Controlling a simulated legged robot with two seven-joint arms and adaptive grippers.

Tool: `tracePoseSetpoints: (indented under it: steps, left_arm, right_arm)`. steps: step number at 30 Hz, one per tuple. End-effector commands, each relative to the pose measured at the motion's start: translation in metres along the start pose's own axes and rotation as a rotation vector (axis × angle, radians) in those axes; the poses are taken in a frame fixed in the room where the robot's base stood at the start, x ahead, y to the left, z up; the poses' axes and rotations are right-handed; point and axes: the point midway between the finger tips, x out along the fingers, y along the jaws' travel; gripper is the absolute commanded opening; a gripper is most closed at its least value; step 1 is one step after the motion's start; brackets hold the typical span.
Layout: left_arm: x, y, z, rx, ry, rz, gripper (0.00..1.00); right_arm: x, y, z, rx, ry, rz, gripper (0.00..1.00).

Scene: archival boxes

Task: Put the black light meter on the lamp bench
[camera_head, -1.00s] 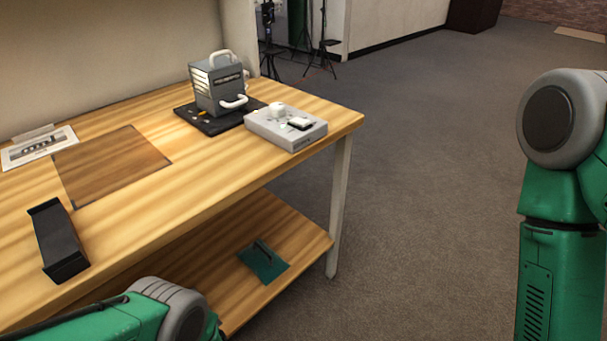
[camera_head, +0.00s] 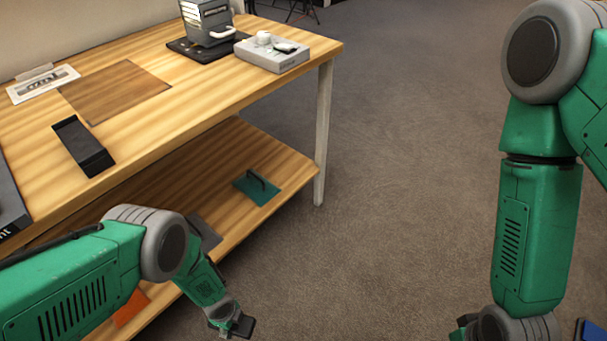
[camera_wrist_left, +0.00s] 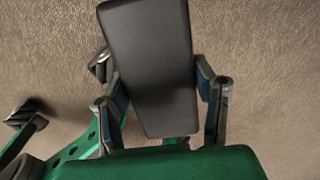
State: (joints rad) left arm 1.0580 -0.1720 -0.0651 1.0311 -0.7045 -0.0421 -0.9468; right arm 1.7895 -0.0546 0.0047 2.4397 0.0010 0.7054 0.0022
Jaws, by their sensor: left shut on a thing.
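The black light meter (camera_wrist_left: 150,65) is a dark, flat, slightly tapered block in the left wrist view. My left gripper (camera_wrist_left: 160,95) is shut on it, one finger on each side. In the head view my left gripper (camera_head: 232,322) hangs low over the carpet, in front of the bench's lower shelf, with a small dark part of the meter (camera_head: 243,326) showing. The lamp bench (camera_head: 215,85) is a wooden table at the upper left. The meter is apart from the bench. My right gripper is below the head view.
A black open tray (camera_head: 82,147), a darker square (camera_head: 115,90), a grey lamp unit (camera_head: 205,20) and a grey box (camera_head: 272,55) are on the bench top. The lower shelf holds a green float-like tool (camera_head: 257,187).

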Motion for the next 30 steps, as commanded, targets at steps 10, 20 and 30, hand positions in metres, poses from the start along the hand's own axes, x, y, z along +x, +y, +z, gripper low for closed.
tracePoseSetpoints:
  steps: [10, 20, 30]
  left_arm:
    - [-0.080, -0.047, 0.031, -0.302, -0.001, -0.005, 0.18]
    - [-0.237, -0.089, 0.055, -0.847, 0.001, -0.006, 0.18]
    - [-0.402, -0.076, 0.049, -1.398, 0.002, -0.006, 0.18]
  right_arm:
    - [-0.008, 0.000, 0.000, 0.000, -0.002, 0.000, 0.00]
    - [-0.021, 0.000, -0.001, 0.000, -0.001, 0.000, 0.00]
    - [-0.035, 0.000, -0.001, 0.000, -0.002, 0.000, 0.00]
